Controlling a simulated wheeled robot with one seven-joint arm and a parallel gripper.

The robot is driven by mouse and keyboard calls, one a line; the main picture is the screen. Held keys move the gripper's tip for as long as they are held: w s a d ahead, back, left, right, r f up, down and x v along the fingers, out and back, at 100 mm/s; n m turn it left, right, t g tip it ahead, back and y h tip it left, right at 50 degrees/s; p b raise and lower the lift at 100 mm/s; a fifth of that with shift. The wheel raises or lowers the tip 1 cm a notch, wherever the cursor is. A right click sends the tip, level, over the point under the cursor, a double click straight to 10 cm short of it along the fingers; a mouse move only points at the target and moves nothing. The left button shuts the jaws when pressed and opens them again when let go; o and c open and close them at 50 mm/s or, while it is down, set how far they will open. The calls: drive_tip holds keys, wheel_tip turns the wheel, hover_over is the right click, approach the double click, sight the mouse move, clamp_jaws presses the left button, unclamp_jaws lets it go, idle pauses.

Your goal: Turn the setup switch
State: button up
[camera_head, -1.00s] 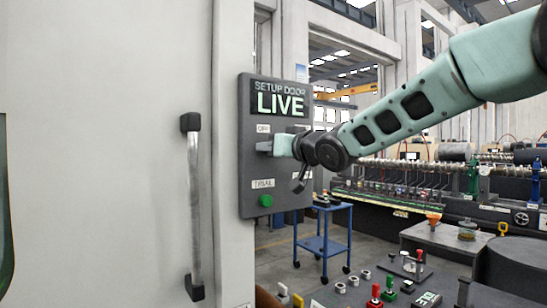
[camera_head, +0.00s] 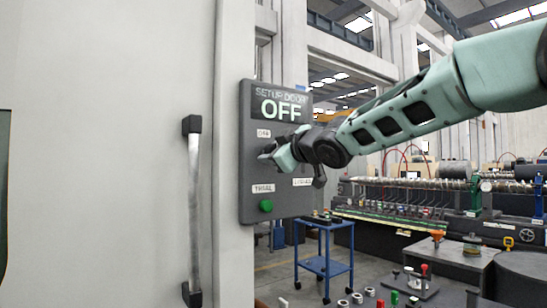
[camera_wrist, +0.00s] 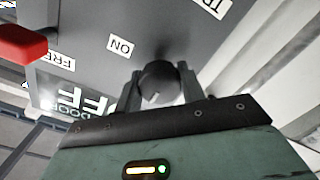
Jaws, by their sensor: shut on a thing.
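The setup switch is a dark round knob (camera_wrist: 158,82) on a grey panel (camera_head: 247,195), seen between my fingers in the wrist view. My gripper (camera_wrist: 158,85) is shut on the knob, one finger on each side. In the head view my gripper (camera_head: 268,152) reaches the panel from the right and hides the knob. The wrist is turned at an angle. The panel's display (camera_head: 281,104) reads "SETUP DOOR OFF". Small white labels surround the knob; one reads "ON" (camera_wrist: 120,46) in the wrist view.
A green button (camera_head: 266,206) sits low on the panel. A large pale door with a vertical handle (camera_head: 194,210) stands at the left. A red part (camera_wrist: 20,42) shows in the wrist view. A blue cart (camera_head: 324,265) and machinery stand behind, to the right.

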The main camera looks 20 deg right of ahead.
drive_tip(key=shift+n, duration=0.5)
drive_tip(key=o, duration=1)
drive_tip(key=shift+c, duration=0.2)
drive_tip(key=p+v, duration=1.4)
drive_tip(key=v, duration=0.3)
drive_tip(key=shift+s+p, duration=0.15)
drive_tip(key=shift+p, duration=0.25)
